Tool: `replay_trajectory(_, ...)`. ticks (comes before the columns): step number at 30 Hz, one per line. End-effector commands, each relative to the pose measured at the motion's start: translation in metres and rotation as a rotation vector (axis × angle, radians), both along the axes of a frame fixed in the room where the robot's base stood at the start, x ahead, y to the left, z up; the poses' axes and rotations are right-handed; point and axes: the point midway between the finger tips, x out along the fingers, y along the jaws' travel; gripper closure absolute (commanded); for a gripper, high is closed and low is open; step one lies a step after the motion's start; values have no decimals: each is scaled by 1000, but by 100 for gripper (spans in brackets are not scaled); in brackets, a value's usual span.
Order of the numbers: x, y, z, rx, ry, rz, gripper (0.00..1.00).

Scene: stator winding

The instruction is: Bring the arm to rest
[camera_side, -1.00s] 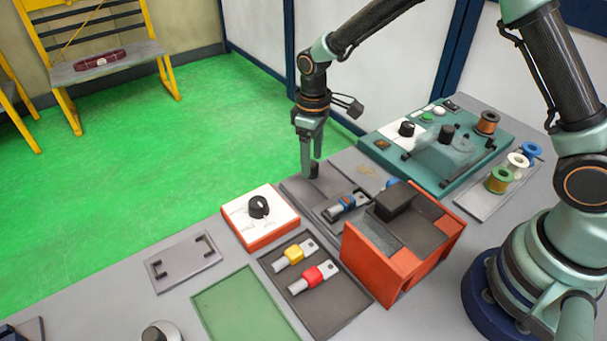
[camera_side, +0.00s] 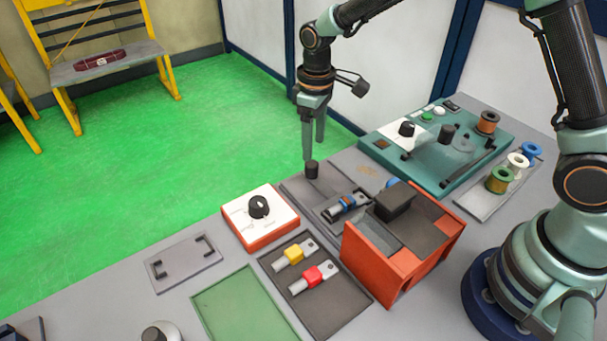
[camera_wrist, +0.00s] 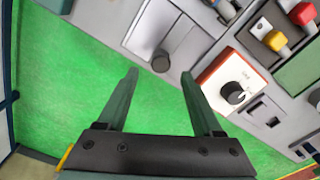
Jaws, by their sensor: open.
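My gripper (camera_side: 314,142) hangs with its fingers pointing down above a small black cylinder (camera_side: 312,170) on a grey plate in the side view. The fingers are apart with nothing between them. In the wrist view my gripper (camera_wrist: 156,80) shows open, with green floor between its fingers. The black cylinder (camera_wrist: 161,62) stands on the plate beyond the fingertips there, apart from them.
A red-and-white box with a black knob (camera_side: 259,207) stands left of the plate. An orange box (camera_side: 385,265) and a teal winding machine (camera_side: 445,150) stand to the right. A dark tray (camera_side: 330,305) holds yellow and red tools. Coloured spools (camera_side: 516,160) stand far right.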

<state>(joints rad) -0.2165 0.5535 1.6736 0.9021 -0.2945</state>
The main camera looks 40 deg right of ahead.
Motion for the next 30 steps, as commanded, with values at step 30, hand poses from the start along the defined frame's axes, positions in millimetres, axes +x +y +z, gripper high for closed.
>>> replay_trajectory(30,-149,-94,159,119,-446,-476,32)
